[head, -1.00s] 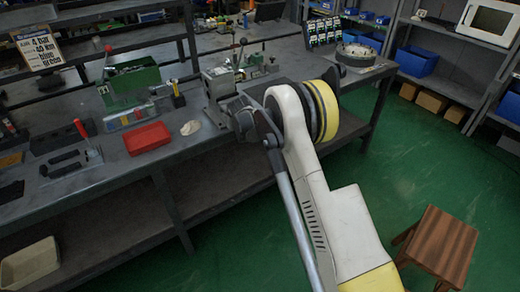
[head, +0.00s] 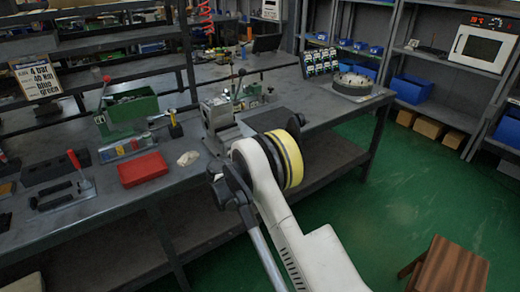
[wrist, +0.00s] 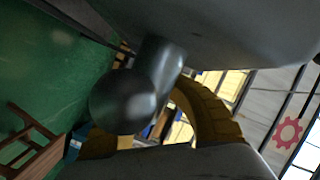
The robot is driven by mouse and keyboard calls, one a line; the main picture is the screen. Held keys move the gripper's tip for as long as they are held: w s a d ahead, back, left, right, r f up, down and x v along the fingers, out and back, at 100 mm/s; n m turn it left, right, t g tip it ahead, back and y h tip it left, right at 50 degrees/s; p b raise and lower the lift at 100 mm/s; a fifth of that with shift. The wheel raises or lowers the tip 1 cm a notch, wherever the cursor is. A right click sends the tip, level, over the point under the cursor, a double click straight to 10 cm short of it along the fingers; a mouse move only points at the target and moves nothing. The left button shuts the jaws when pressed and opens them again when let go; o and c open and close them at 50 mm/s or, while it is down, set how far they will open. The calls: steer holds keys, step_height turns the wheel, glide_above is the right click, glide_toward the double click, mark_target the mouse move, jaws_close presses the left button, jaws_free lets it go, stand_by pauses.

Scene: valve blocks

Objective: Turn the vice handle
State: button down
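The grey vice (head: 216,112) stands on the metal bench, left of my white arm (head: 265,195) in the head view. Its handle cannot be made out clearly there, as my arm covers part of that area. In the wrist view a dark rod with a round ball end (wrist: 122,102) shows close up, and it looks like the vice handle. It lies between large grey surfaces above and below. I cannot tell whether these are my fingers or whether they touch the rod.
A red tray (head: 143,169) and a green machine (head: 130,112) stand on the bench to the left. A round dark fixture (head: 355,84) is at the bench's right end. A wooden stool (head: 452,266) stands on the green floor, which is mostly clear at right.

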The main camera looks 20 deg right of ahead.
steer(key=shift+a+r+n+t+h, duration=0.2)
steer(key=shift+r+n+t+h, duration=0.1)
steer(key=shift+r+t+h, duration=0.3)
steer(key=shift+a+r+n+t+h, duration=0.25)
steer(key=shift+r+t+h, duration=0.2)
steer(key=shift+r, duration=0.25)
steer(key=c, duration=1.5)
jaws_free()
steer(key=shift+w+f, duration=0.1)
steer(key=v, duration=1.2)
